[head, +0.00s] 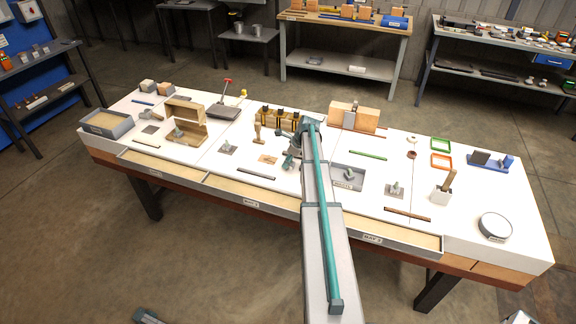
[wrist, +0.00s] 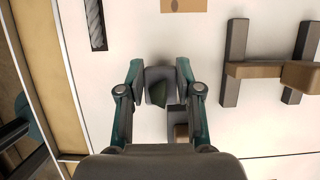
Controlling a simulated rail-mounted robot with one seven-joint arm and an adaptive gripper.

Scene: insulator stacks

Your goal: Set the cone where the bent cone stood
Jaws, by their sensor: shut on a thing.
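My gripper (wrist: 159,80) is shut on a dark grey piece with a dull green face, apparently the cone (wrist: 155,87), held between the two teal fingers. In the head view my gripper (head: 292,158) is over the middle of the white bench, and the held piece is too small to make out there. Small grey-green cone-like pieces stand on a square plate (head: 395,190) to the right, in a grey tray (head: 349,178) beside my arm, and on a plate (head: 228,149) to the left. I cannot tell which is bent.
A tan square pad (head: 268,159) lies just left of my gripper; it also shows in the wrist view (wrist: 183,4). A dark rod (head: 256,174) lies near the front edge. A wooden rack (head: 280,117) stands behind. A wooden box (head: 185,110) is open at left.

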